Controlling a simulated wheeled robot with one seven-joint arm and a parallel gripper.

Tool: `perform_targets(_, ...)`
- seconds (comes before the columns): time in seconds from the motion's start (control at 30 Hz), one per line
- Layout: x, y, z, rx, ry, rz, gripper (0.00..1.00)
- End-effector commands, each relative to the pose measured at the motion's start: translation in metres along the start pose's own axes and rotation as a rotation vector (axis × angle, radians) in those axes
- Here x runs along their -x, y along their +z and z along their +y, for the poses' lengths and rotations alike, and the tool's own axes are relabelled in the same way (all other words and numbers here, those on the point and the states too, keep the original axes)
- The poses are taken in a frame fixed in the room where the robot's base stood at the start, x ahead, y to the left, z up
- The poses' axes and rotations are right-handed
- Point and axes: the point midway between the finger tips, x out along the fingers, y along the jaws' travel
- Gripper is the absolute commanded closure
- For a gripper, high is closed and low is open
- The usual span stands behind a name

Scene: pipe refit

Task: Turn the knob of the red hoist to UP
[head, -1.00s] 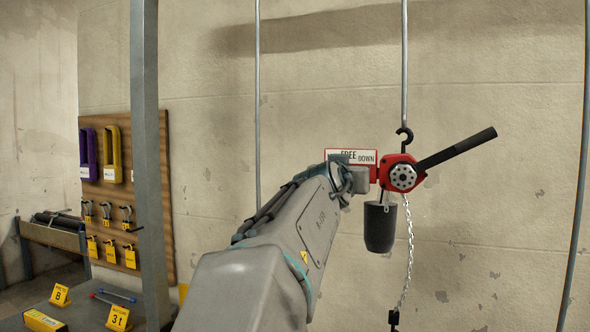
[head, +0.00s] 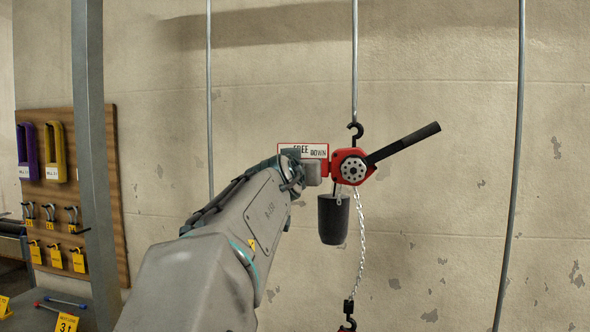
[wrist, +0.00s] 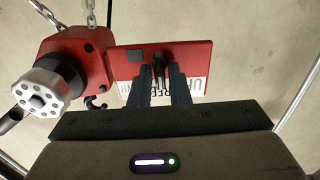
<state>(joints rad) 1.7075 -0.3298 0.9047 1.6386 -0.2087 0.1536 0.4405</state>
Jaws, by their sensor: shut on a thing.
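The red hoist (head: 352,168) hangs from a black hook on a vertical rod, with its black lever pointing up and right. In the wrist view the red plate (wrist: 199,58) fills the upper middle, with partly hidden lettering that includes a U. A small dark knob (wrist: 158,82) stands out from the plate between my two fingers. My gripper (wrist: 161,73) is shut on this knob. Which word the knob points to cannot be told.
A dark chain bucket (head: 333,218) and a chain (head: 361,245) hang below the hoist. Vertical rods (head: 209,100) stand on both sides. A grey post (head: 90,150) and a tool board (head: 112,200) are at left. The wall right of the hoist is clear.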

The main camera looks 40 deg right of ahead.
Motion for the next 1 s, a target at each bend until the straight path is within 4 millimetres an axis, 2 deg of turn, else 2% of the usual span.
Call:
perform_targets(0.7, -0.0005, 0.0021, -0.0028, 0.455, 0.000, 0.002, 1.00)
perform_targets(1.0, -0.0006, 0.0010, -0.0028, 0.568, 0.002, 0.002, 1.00)
